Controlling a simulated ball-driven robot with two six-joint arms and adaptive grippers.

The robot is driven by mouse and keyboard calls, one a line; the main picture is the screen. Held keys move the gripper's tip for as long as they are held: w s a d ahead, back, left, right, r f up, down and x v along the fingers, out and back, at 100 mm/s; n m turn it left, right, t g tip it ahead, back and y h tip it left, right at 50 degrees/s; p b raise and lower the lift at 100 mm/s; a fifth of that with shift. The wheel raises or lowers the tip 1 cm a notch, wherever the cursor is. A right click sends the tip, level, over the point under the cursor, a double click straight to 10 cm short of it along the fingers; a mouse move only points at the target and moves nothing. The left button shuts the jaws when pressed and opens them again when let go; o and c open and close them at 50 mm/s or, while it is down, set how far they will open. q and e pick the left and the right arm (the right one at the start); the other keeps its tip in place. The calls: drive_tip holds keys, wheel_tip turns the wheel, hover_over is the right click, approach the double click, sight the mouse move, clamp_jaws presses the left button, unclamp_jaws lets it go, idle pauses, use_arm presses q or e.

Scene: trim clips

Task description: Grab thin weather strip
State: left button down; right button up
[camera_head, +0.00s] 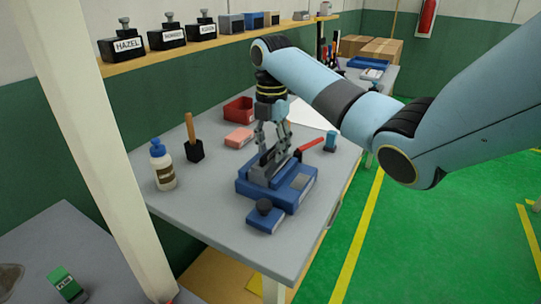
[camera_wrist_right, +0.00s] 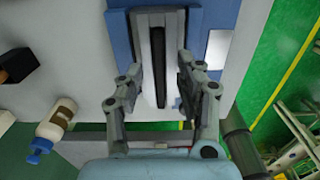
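A thin dark strip (camera_wrist_right: 158,65), which looks like the weather strip, lies along the slot of a grey holder (camera_wrist_right: 147,40) in the right wrist view. The holder stands on a blue base (camera_head: 300,198) on the grey bench; in the head view the strip is hard to make out. My right gripper (camera_head: 273,146) points down over the holder. In the wrist view its fingers (camera_wrist_right: 160,75) are spread, one on each side of the strip and holder top, with a gap to the dark strip. I cannot tell whether they touch the holder. My left gripper is not in view.
A red-handled tool (camera_head: 311,144), blue cup (camera_head: 330,141), pink block (camera_head: 239,138), red bin (camera_head: 238,110), brush holder (camera_head: 194,150) and white bottle (camera_head: 162,168) stand around.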

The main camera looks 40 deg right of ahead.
drive_tip(key=shift+c, duration=0.3)
clamp_jaws()
drive_tip(key=shift+r, duration=0.1)
